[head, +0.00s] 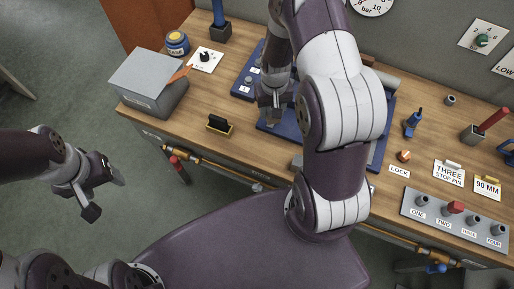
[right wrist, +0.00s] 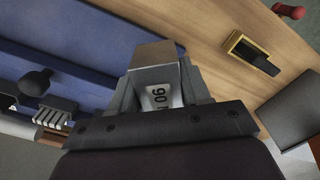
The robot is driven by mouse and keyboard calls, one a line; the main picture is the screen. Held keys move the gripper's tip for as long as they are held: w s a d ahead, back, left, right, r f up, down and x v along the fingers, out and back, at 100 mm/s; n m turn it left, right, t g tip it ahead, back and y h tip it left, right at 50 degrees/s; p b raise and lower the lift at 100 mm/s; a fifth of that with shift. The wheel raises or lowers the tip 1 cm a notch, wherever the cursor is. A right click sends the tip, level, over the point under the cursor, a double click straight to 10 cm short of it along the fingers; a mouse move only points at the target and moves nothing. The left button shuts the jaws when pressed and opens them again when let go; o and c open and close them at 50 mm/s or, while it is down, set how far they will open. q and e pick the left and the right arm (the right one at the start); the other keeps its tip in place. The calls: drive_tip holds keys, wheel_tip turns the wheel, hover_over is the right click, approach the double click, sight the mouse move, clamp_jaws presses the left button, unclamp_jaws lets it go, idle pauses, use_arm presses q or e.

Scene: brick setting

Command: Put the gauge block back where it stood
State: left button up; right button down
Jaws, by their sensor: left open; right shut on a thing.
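My right gripper (head: 272,108) is over the blue board (head: 268,126) in the head view. In the right wrist view it is shut on the gauge block (right wrist: 154,54), a grey block with a tan end face and a label reading "90". The block is hard to make out in the head view. A card marked "90 MM" (head: 487,186) lies at the right of the bench. My left gripper (head: 104,190) is open and empty over the floor, left of the bench. My right arm hides the middle of the blue board.
A yellow-rimmed black holder (head: 219,125) stands left of the right gripper. A numbered panel (head: 453,217) and a "THREE STOP PIN" card (head: 449,173) are at the right. Bare wood lies between holder and box.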

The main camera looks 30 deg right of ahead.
drive_tip(key=s+d+m+p, duration=0.2)
drive_tip(key=s+m+p, duration=0.1)
drive_tip(key=s, duration=0.9)
drive_tip(key=p, duration=0.3)
hover_over(260, 155)
wheel_tip(260, 155, down, 6)
drive_tip(key=shift+a+f, duration=0.1)
drive_tip(key=f, duration=0.2)
drive_tip(key=f+p, duration=0.1)
drive_tip(key=shift+s+f, duration=0.2)
drive_tip(key=shift+f, duration=0.15)
drive_tip(key=shift+w+f, duration=0.2)
drive_tip(key=shift+f, duration=0.2)
drive_tip(key=c, duration=0.5)
unclamp_jaws()
drive_tip(key=shift+s, duration=0.1)
